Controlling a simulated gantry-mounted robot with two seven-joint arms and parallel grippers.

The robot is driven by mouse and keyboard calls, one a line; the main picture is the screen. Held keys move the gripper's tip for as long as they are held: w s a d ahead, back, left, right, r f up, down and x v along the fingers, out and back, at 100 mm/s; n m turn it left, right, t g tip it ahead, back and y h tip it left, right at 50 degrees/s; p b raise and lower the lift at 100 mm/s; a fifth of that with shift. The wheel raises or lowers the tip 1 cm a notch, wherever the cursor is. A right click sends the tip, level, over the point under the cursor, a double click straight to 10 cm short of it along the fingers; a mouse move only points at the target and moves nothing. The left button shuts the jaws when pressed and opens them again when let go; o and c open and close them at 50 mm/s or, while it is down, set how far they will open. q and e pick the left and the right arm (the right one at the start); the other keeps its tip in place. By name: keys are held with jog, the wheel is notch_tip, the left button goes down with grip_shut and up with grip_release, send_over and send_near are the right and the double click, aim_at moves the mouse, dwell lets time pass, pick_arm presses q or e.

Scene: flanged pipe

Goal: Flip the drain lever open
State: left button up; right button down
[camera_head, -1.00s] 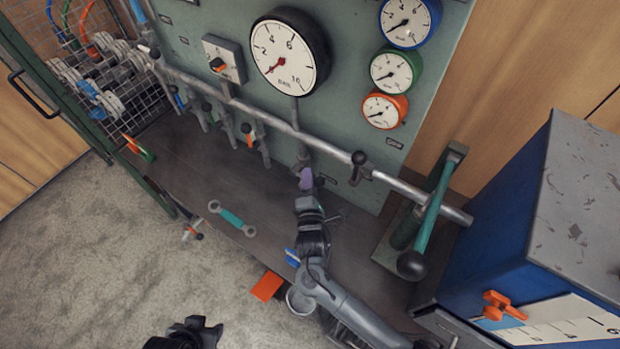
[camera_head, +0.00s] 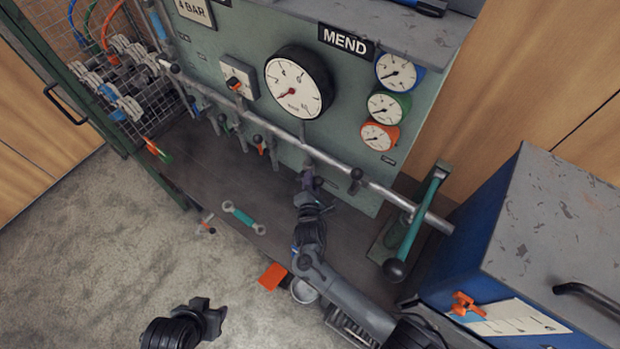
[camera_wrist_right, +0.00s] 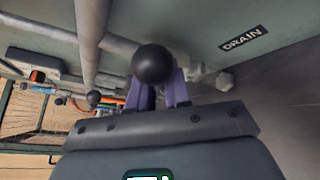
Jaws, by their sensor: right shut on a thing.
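The drain lever's black ball knob (camera_wrist_right: 154,64) is in the middle of the right wrist view, beside the DRAIN label (camera_wrist_right: 243,39). My right gripper (camera_wrist_right: 157,92) has its two purple fingers closed around the lever at the knob; the fingers hide the lever's arm. In the head view my right gripper (camera_head: 309,180) is at the pipe's valve below the large gauge, and the lever there is mostly hidden. My left gripper (camera_head: 208,312) is low over the carpet, empty and away from the panel; its jaw gap is unclear.
A grey pipe (camera_head: 390,195) with several valves runs across the green panel. A teal-handled lever (camera_head: 415,225) stands right of my right arm, near a blue cabinet (camera_head: 470,245). A wrench (camera_head: 243,216) lies on the bench. Open carpet lies at lower left.

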jog(key=shift+w+d+r, duration=0.2)
jog(key=shift+d+r, duration=0.05)
jog(key=shift+r, duration=0.2)
jog(key=c, duration=1.3)
grip_release()
jog(key=shift+o, duration=0.8)
jog(key=shift+d+f, duration=0.15)
jog(key=shift+d, duration=0.15)
jog(key=shift+s+a, duration=0.2)
jog(key=shift+s, duration=0.35)
pick_arm(q)
jog(key=shift+d+r+p, duration=0.1)
jog(key=shift+r+p, duration=1.65)
pick_arm(e)
jog(key=d+v, duration=0.1)
jog(key=v, duration=0.8)
jog(key=shift+s+a, duration=0.4)
jog(key=shift+a, duration=0.05)
pick_arm(q)
jog(key=shift+c, duration=0.4)
